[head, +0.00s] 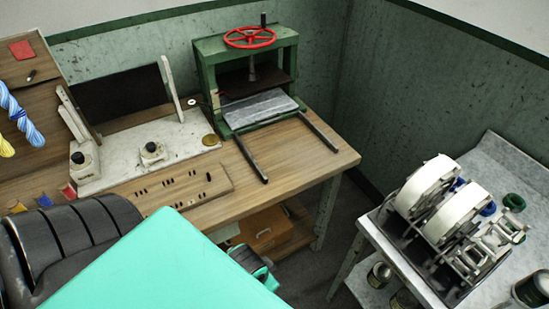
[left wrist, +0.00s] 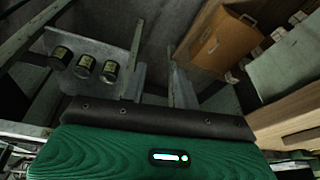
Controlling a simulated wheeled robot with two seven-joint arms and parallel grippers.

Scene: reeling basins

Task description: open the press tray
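The green press (head: 212,75) stands at the back of the wooden bench, with a red handwheel (head: 250,37) on top. Its grey slab-like tray (head: 258,107) lies at the press mouth, below a dark plate. Two dark rails (head: 318,130) run forward from it over the bench. Part of my left gripper hand shows low in the head view, below the bench's front edge and well away from the tray. In the left wrist view my left gripper (left wrist: 160,80) has its grey fingers apart, with nothing between them. My right gripper is not in view.
The wooden bench (head: 290,160) is clear around the rails. A white basin board (head: 120,165) stands at its left. An orange-brown box (head: 262,230) sits on the shelf below. A grey table (head: 500,160) with white reels (head: 425,185) is at right. Cans (left wrist: 85,66) show in the wrist view.

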